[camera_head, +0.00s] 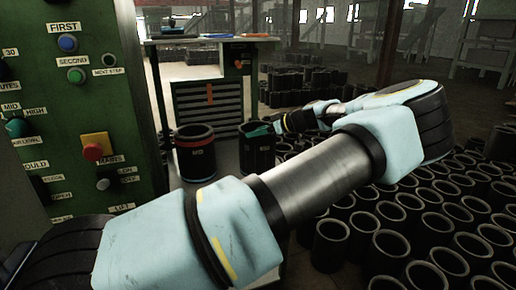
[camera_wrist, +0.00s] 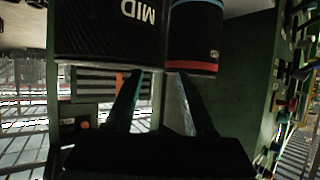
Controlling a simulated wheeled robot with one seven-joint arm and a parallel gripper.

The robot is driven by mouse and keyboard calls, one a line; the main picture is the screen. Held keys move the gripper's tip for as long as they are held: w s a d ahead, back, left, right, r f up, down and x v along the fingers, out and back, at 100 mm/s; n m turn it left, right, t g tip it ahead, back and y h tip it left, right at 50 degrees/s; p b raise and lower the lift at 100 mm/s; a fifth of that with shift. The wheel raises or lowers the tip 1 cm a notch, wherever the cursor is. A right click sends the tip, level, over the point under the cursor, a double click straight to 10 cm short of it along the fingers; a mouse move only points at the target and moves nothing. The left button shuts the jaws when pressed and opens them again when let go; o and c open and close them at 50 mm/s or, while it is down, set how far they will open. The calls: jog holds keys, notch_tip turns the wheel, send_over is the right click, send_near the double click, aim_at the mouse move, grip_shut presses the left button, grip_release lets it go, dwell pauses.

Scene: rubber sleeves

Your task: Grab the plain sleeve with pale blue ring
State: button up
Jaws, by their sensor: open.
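A black sleeve (camera_wrist: 105,35) lettered MID, with a thin pale edge, looms close at left in the wrist view, seen upside down. It is probably the right-hand sleeve (camera_head: 258,158) on the bench in the head view, where teal shows around its top; I cannot tell if that is ring or finger. A second black sleeve (camera_head: 195,160) with a red ring stands to its left. It also shows at right in the wrist view (camera_wrist: 196,38), with a blue line. My gripper (camera_wrist: 160,75) is open and empty. One finger overlaps the MID sleeve's rim edge; the other shows by the red-ringed sleeve.
A green control panel (camera_head: 88,100) rises close at left. A drawer cabinet (camera_head: 208,104) stands behind the sleeves. Many loose black sleeves (camera_head: 390,242) crowd the floor at right. My arm spans the foreground.

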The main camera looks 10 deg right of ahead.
jog(key=p+x, duration=0.3)
jog(key=x, duration=0.1)
jog(key=shift+w+a, duration=0.15)
jog(key=shift+w, duration=0.2)
jog(key=shift+w+a+f, duration=0.15)
jog(key=shift+w+f, duration=0.05)
jog(key=shift+f, duration=0.1)
grip_shut()
dwell(1.0)
